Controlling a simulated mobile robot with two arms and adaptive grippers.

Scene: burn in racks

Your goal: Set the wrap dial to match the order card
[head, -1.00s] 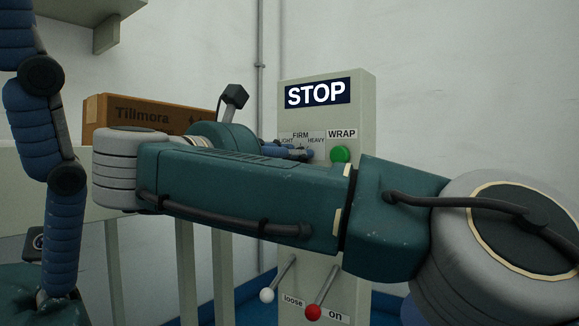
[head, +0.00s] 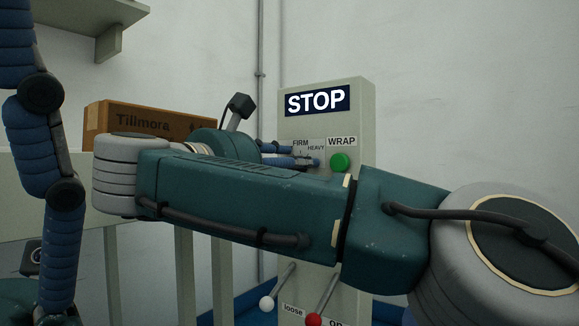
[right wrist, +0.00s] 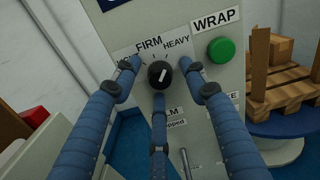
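The wrap dial is a black round knob (right wrist: 160,74) with a white pointer mark, on the pale machine panel (right wrist: 205,75). The mark tilts up and slightly right, between the FIRM label (right wrist: 149,44) and the HEAVY label (right wrist: 176,42). The light label at left is partly hidden by a finger. My right gripper (right wrist: 157,77) has three blue fingers spread around the dial, with gaps visible beside it. In the head view, its fingers (head: 290,155) are at the panel, mostly behind my right arm. Part of my left gripper (head: 62,192) shows at the left edge. No order card is seen.
A green button (head: 340,162) sits right of the dial under WRAP. A STOP sign (head: 318,100) is above. White-knobbed (head: 266,303) and red-knobbed (head: 313,320) levers are below. A Tillmora carton (head: 150,118) stands left. A wooden pallet (right wrist: 285,85) is right of the panel.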

